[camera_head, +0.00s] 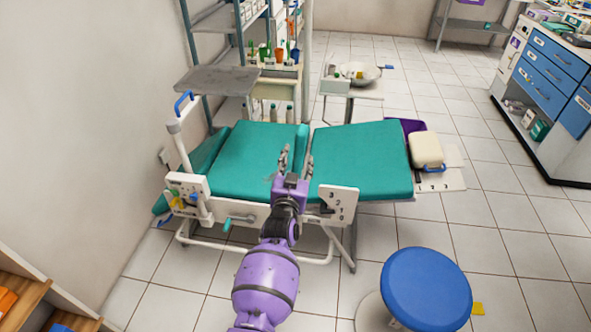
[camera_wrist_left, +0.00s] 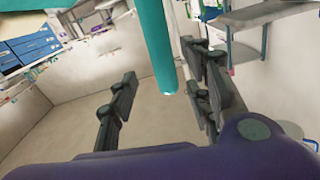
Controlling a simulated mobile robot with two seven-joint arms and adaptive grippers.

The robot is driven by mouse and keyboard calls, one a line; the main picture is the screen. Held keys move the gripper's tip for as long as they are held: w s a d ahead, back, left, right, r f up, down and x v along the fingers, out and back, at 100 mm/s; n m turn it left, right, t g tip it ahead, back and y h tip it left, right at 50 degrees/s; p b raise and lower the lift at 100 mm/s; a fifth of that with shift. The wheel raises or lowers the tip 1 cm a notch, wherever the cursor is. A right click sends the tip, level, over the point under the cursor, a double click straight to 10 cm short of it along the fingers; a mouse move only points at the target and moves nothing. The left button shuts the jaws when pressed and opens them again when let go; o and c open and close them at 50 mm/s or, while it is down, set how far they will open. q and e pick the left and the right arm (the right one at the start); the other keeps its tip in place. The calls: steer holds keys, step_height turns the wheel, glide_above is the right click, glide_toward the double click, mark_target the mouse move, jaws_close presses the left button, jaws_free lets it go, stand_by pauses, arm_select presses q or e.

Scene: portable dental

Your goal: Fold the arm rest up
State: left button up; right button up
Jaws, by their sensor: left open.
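The reclined dental chair has a teal seat cushion (camera_head: 252,158) and a second teal cushion (camera_head: 362,165) to its right. A narrow teal padded bar, which looks like the arm rest (camera_head: 302,137), shows beside the seat cushion's right edge, partly hidden by my gripper. My left gripper (camera_head: 296,161) is open over the chair's near side, fingers pointing away. In the left wrist view, a teal bar with a rounded end (camera_wrist_left: 162,50) hangs between the spread fingers of my left gripper (camera_wrist_left: 165,95), with gaps at both sides. I cannot tell exact depth. My right gripper is not in view.
A blue round stool (camera_head: 426,288) stands in front right. A white numbered bracket (camera_head: 338,203) and a teal lever (camera_head: 236,220) are on the chair's near side. A grey tray (camera_head: 216,79) stands on a post at left.

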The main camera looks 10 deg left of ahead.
arm_select(q)
steer(key=s, duration=0.3)
steer(key=shift+s, duration=0.25)
steer(key=s+a+f+g+p, duration=0.1)
steer(key=s+a+f+g, duration=0.2)
steer(key=s, duration=1.3)
steer(key=s+a+f+g+p, duration=0.2)
steer(key=s+f, duration=0.6)
steer(key=s, duration=0.8)
steer(key=s+a+f+n+g+p, duration=0.1)
steer(key=s+a+f+g, duration=0.3)
steer(key=s, duration=1.2)
step_height(320, 180, down, 2)
steer(key=shift+s+a+f, duration=0.25)
steer(key=shift+s+a, duration=0.05)
steer(key=shift+a, duration=0.9)
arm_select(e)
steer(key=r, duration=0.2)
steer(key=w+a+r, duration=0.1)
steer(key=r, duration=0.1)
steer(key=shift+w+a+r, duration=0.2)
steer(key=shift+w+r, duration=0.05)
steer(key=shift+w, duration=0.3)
